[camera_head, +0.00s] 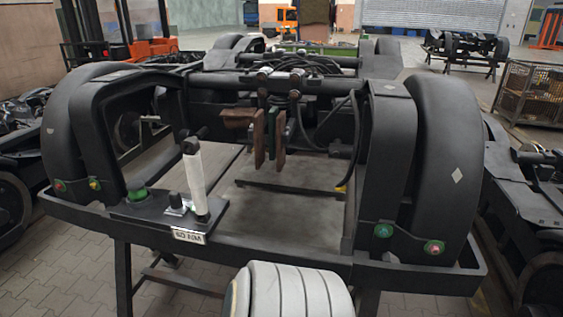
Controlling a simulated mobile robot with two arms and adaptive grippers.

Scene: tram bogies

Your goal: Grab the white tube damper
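The white tube damper (196,182) stands nearly upright at the front left of the black bogie frame, leaning slightly to the left at its top. A dark fitting caps its upper end. Its lower end meets a black plate (150,212) that carries a small white label (188,236). Neither of my grippers shows in the head view, so nothing is seen touching the damper.
The bogie frame (300,256) spans the view, with tall curved black housings at left (72,135) and right (447,150). Brown blocks (260,138) and cables hang in its middle. A green-based fitting (137,194) and small metal block (176,203) sit beside the damper.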

